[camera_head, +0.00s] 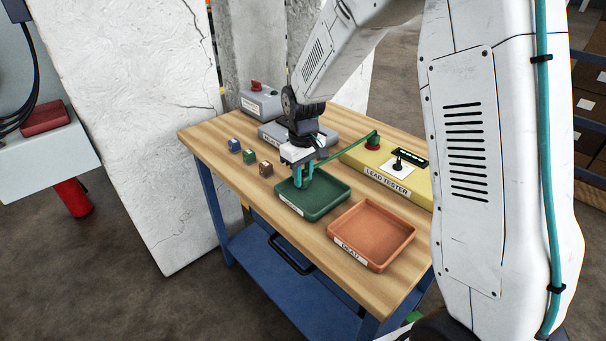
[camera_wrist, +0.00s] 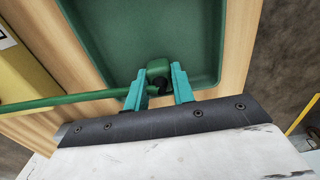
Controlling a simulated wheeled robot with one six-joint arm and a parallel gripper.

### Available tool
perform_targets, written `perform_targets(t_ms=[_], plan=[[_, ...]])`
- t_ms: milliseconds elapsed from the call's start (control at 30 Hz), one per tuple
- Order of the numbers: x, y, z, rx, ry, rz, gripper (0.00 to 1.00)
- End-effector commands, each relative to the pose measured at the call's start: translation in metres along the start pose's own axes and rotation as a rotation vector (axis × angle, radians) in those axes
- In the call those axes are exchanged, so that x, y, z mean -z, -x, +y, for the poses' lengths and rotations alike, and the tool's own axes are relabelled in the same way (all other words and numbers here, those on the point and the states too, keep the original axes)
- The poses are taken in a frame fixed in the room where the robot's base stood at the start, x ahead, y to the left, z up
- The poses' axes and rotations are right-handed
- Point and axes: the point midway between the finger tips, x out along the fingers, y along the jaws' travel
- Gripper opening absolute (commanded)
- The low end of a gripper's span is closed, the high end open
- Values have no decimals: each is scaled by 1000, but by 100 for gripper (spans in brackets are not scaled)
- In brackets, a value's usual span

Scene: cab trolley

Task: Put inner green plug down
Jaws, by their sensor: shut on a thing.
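The green plug (camera_wrist: 159,69) is between the teal fingers of my gripper (camera_wrist: 158,85) in the wrist view. A green lead (camera_wrist: 70,99) runs from the plug off to the left. In the head view my gripper (camera_head: 303,176) points down at the left part of the green tray (camera_head: 333,211), with the plug mostly hidden by the fingers. The lead (camera_head: 345,147) stretches from there to a second plug end on the yellow lead tester (camera_head: 400,179). The green tray (camera_wrist: 205,15) lies beneath the plug in the wrist view. I cannot tell whether the plug touches the tray floor.
An orange tray (camera_head: 372,232) labelled DEAD sits right of the green tray. Grey boxes (camera_head: 262,103) stand at the back.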

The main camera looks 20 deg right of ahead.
Motion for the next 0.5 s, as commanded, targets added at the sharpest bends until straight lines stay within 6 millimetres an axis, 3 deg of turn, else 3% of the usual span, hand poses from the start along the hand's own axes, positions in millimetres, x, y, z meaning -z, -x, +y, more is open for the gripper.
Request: perform_targets(t_ms=[33,67,100,133,500], plan=[[0,-2,0,0,0,-1,0],[0,-2,0,0,0,-1,30],[0,-2,0,0,0,-1,41],[0,-2,0,0,0,-1,46],[0,5,0,-1,0,2,46]])
